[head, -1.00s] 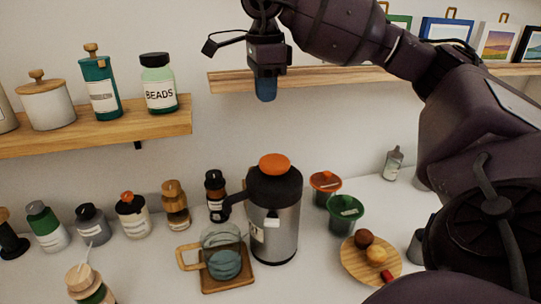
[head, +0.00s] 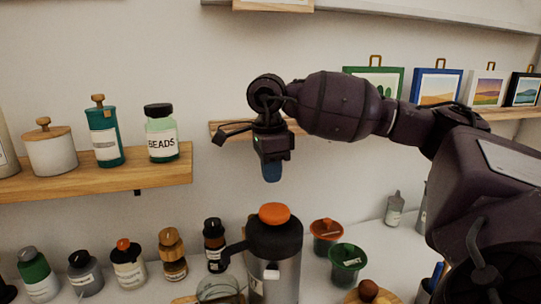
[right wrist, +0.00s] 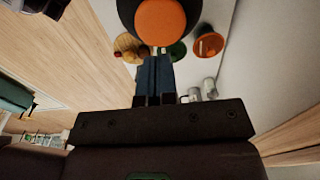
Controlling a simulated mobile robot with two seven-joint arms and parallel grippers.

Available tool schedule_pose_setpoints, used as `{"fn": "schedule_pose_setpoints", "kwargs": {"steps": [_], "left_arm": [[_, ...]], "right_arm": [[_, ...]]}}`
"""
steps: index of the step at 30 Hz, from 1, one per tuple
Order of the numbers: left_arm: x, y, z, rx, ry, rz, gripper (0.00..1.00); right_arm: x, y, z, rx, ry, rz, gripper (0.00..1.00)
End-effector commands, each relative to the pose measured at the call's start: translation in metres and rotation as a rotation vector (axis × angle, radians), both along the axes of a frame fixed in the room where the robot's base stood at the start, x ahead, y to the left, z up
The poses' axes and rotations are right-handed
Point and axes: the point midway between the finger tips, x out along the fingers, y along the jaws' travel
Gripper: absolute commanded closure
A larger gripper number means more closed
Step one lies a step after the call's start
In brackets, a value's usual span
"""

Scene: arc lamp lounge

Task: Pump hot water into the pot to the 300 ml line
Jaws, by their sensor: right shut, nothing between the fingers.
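The pump pot is a steel airpot (head: 275,262) with a dark top, a spout to the left and an orange pump button (head: 273,214). The button also shows at the top of the right wrist view (right wrist: 163,22). The glass pot (head: 218,289) stands under the spout, cut off by the bottom edge, so its level lines cannot be read. My right gripper (head: 272,178) is shut and empty, pointing down above the orange button with a gap between. Its blue fingers show together in the right wrist view (right wrist: 155,80). My left gripper is not in view.
Several small bottles, such as a green one (head: 37,277), line the counter on the left. An orange cup (head: 326,236) and a green cup (head: 346,262) stand right of the airpot. A wooden shelf (head: 100,180) holds jars above left.

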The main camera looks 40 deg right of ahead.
Motion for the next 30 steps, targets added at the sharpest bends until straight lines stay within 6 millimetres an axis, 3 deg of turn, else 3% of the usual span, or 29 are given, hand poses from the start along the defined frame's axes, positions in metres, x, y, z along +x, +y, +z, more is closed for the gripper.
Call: {"fn": "schedule_pose_setpoints", "kwargs": {"steps": [6, 12, 30], "left_arm": [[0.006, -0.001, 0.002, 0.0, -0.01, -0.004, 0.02], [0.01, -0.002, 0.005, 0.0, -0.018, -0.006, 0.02], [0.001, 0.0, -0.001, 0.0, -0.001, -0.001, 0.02]], "right_arm": [[-0.002, -0.002, -0.038, 0.001, 0.004, 0.0, 1.0], [-0.002, -0.003, -0.062, 0.001, 0.002, 0.0, 1.0], [-0.002, -0.003, -0.075, 0.001, 0.001, 0.001, 1.0]]}}
